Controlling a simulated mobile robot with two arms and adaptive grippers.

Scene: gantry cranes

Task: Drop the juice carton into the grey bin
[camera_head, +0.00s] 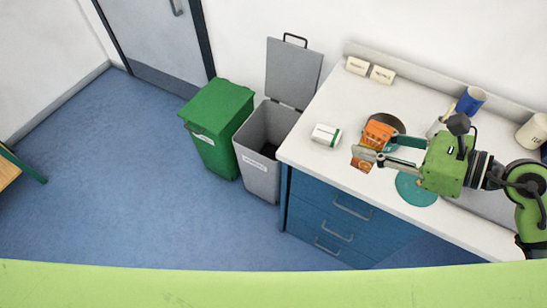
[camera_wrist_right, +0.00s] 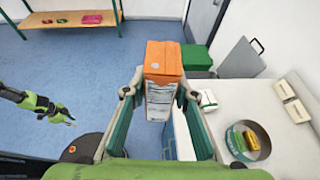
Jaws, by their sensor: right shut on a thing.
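The orange juice carton (camera_head: 378,134) is held above the white counter in the head view. It also shows upright between the fingers in the right wrist view (camera_wrist_right: 163,62). My right gripper (camera_head: 376,151) is shut on it. The grey bin (camera_head: 258,174) stands on the floor left of the counter, with its lid (camera_head: 292,72) raised against the wall. The carton is to the right of the bin, not over it. My left gripper (camera_wrist_right: 62,114) shows small at the left of the right wrist view, away from the carton; its jaws are too small to read.
A green bin (camera_head: 217,125) with its lid down stands left of the grey bin. On the counter (camera_head: 335,110) are a white-and-green box (camera_head: 326,135), a teal disc (camera_head: 416,189), a blue cup (camera_head: 470,101) and two small labelled blocks. Blue floor is open at left.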

